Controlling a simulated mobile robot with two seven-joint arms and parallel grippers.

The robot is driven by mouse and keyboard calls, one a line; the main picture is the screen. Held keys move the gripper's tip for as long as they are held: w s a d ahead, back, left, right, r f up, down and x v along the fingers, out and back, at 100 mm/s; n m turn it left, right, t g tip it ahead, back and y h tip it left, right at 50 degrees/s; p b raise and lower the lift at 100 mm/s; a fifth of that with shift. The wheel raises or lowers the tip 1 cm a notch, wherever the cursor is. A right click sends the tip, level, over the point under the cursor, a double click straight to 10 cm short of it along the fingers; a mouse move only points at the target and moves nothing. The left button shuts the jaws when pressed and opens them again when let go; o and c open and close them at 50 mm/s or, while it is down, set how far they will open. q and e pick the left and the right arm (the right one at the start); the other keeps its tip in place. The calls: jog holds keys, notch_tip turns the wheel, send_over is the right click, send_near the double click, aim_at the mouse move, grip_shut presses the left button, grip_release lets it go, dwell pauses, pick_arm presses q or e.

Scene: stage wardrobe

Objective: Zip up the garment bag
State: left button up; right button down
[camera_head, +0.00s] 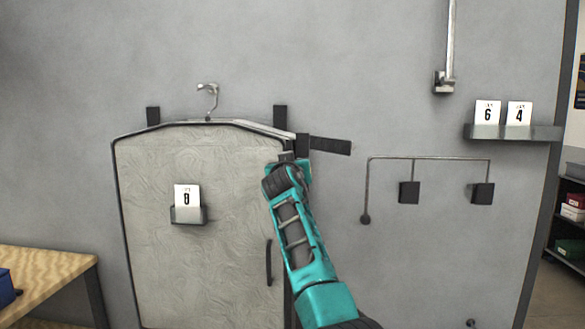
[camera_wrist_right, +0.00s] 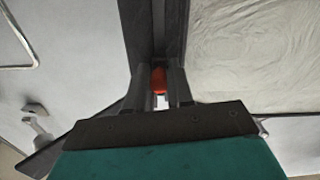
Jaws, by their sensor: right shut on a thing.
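The pale grey, wrinkled garment bag (camera_head: 190,265) hangs flat on the wall from a metal hook (camera_head: 208,92), with a dark edging around it. It fills the right of the right wrist view (camera_wrist_right: 255,50). My right gripper (camera_head: 288,157) is at the bag's upper right corner. In the wrist view its two dark fingers (camera_wrist_right: 160,84) are shut on a small red piece, apparently the zip pull (camera_wrist_right: 159,76), at the dark strip along the bag's edge. The arm hides part of the right edge in the head view. My left gripper is not in view.
A card holder (camera_head: 188,215) and a dark handle (camera_head: 268,263) are on the bag's front. A dark strap (camera_head: 330,146) sticks out right of the corner. A wire bracket with dark blocks (camera_head: 409,192) and a card shelf (camera_head: 512,132) are farther right. A wooden table (camera_head: 50,268) stands lower left.

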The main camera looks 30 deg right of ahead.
jog(key=shift+d+r, duration=0.1)
jog(key=shift+r, duration=0.3)
jog(key=c, duration=1.4)
grip_release()
jog(key=o, duration=0.3)
jog(key=shift+f, duration=0.1)
jog(key=shift+o, duration=0.3)
jog(key=shift+f, duration=0.1)
jog(key=b+v, duration=0.1)
jog(key=v, duration=1.2)
jog(key=shift+b, duration=0.3)
jog(key=shift+f, duration=0.1)
